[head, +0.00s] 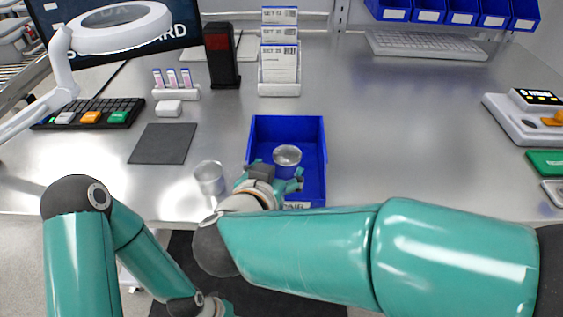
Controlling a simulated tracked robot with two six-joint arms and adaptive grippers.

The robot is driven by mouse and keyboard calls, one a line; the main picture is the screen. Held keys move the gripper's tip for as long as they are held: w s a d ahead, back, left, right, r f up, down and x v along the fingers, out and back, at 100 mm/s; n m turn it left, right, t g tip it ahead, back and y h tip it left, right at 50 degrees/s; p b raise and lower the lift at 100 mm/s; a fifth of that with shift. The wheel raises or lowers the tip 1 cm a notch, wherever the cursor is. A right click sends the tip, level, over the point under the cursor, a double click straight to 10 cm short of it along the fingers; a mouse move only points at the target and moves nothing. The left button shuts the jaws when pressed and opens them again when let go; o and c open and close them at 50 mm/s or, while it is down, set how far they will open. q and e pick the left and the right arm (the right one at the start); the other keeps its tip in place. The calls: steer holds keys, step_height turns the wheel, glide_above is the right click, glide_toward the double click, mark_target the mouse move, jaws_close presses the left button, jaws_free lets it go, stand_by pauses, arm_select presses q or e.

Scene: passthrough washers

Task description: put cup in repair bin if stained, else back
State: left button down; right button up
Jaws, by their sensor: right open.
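A metal cup (286,156) stands in the blue bin (262,130) at the middle front of the bench, its round top facing up. My right gripper (278,178) is open at the bin's near side, right by this cup; its fingers overlap the cup's lower part, and I cannot tell whether they touch it. A second metal cup (209,178) stands on the bench left of the bin. No stain can be made out on either cup. My left arm hangs at the lower left, its gripper (222,308) partly cut off by the bottom edge.
A dark grey mat (162,143) lies left of the bin. Behind are a card holder (279,75), a black box with a red panel (222,55), a vial rack (176,92) and keyboards. A magnifier lamp (112,28) stands at left. A scale (530,118) sits at right.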

steer(key=v, duration=0.6)
steer(key=shift+s+r, duration=0.2)
steer(key=shift+s, duration=0.1)
